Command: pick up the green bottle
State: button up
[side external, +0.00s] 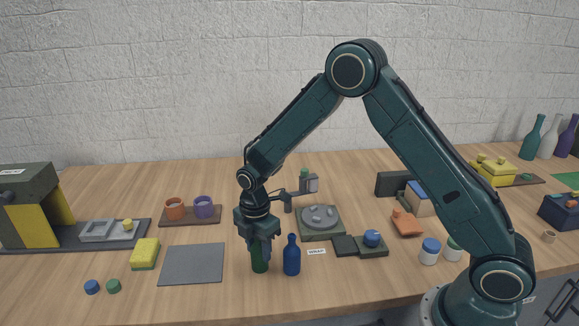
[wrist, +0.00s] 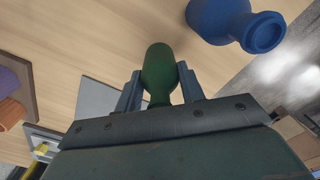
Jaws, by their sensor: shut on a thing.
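The green bottle (side external: 260,262) is upright at the front of the table in the side view, with its upper part hidden by my gripper (side external: 260,243). My gripper points down and is shut on the bottle. In the wrist view the green bottle (wrist: 159,75) sits between the two fingers of my gripper (wrist: 158,88). I cannot tell whether the bottle's base touches the table.
A blue bottle (side external: 291,257) stands close on the right of the green one; it also shows in the wrist view (wrist: 232,22). A grey mat (side external: 192,264) lies to the left. A round-topped grey block (side external: 320,220) is behind. Teal, white and purple bottles stand far right.

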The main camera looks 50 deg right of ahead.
notch_tip(320, 180, up, 20)
dwell(0.7)
jog(key=shift+d+f, duration=0.1)
dwell(0.4)
jog(key=s+d+f+m, duration=0.1)
jog(key=d+f, duration=0.4)
jog(key=d, duration=0.6)
jog(key=s+d+f+m, duration=0.1)
jog(key=d+f, duration=0.4)
jog(key=d, duration=0.7)
jog(key=shift+s+f+m, duration=0.15)
jog(key=shift+s+m, duration=0.25)
jog(key=shift+s, duration=0.05)
jog(key=shift+f, duration=0.1)
jog(key=shift+f, duration=1.4)
jog(key=shift+f, duration=0.45)
jog(key=shift+f, duration=0.5)
